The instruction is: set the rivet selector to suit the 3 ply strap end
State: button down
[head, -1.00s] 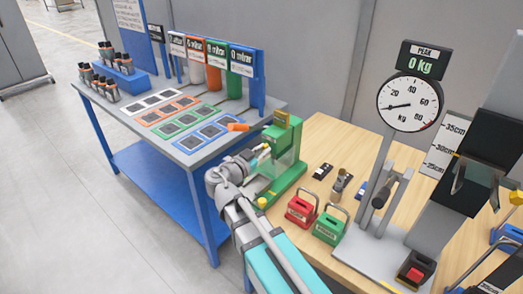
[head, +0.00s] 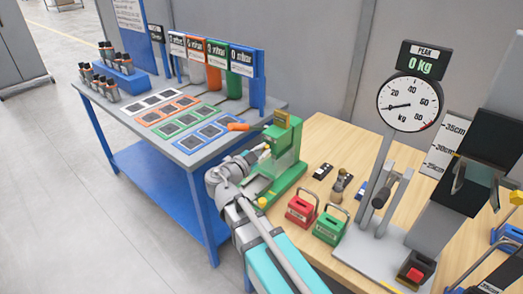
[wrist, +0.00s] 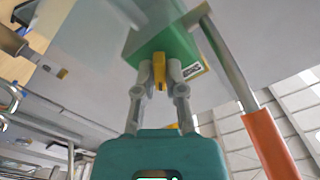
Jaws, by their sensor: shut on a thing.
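The green riveting press (head: 289,150) stands at the left end of the wooden bench, with an orange-gripped lever (head: 238,127) reaching out to its left. In the wrist view, my gripper (wrist: 160,82) is shut on a yellow selector knob (wrist: 159,66) at the press's green body (wrist: 165,40). The orange lever grip (wrist: 268,145) shows at the right there. In the head view my gripper (head: 262,154) is at the press's near left side, small and partly merged with it. The selector's setting cannot be read. I cannot identify the strap end or its ply.
A red handled block (head: 300,210) and a green one (head: 329,227) stand right of my arm. Small dark parts (head: 322,171) lie behind them. A dial gauge (head: 409,103) reading 0 kg rises further right. A blue-legged table (head: 160,170) with coloured mats stands left.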

jog(key=c, duration=0.7)
grip_release()
jog(key=shift+a, duration=0.1)
jog(key=shift+v, duration=5.95)
